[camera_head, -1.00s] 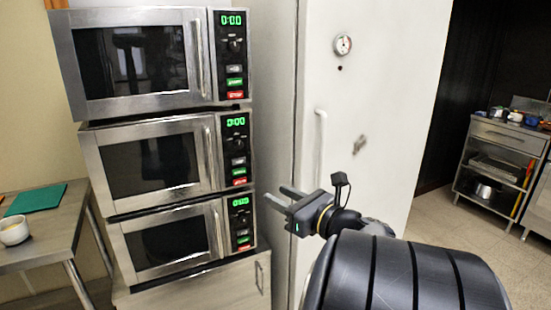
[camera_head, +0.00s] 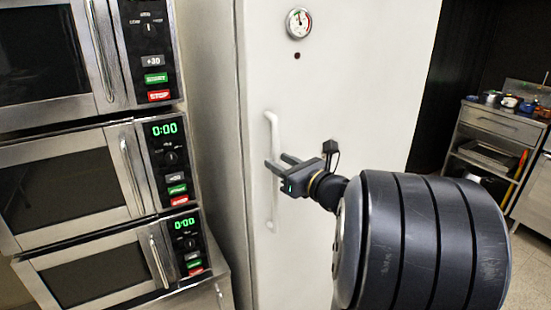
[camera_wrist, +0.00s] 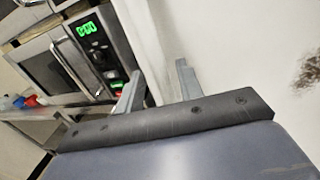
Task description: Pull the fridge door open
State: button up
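The tall white fridge door (camera_head: 350,75) is shut in the head view. Its long vertical white handle (camera_head: 272,205) is near the door's left edge. My gripper (camera_head: 275,160) is open, its two grey fingers apart and pointing left at the handle's middle. The fingertips overlap the handle in the picture; whether they touch it or straddle it I cannot tell. In the wrist view both fingers of my gripper (camera_wrist: 157,84) show apart, beside the white door surface (camera_wrist: 235,50). The handle is not clear there.
A stack of steel microwaves (camera_head: 75,190) stands left of the fridge, close to its side. A round gauge (camera_head: 299,23) sits on the upper door. A steel cart (camera_head: 497,125) with pots stands far right, with open floor before it.

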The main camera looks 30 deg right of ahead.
jog(key=shift+x, duration=1.25)
jog(key=shift+c, duration=0.4)
grip_shut()
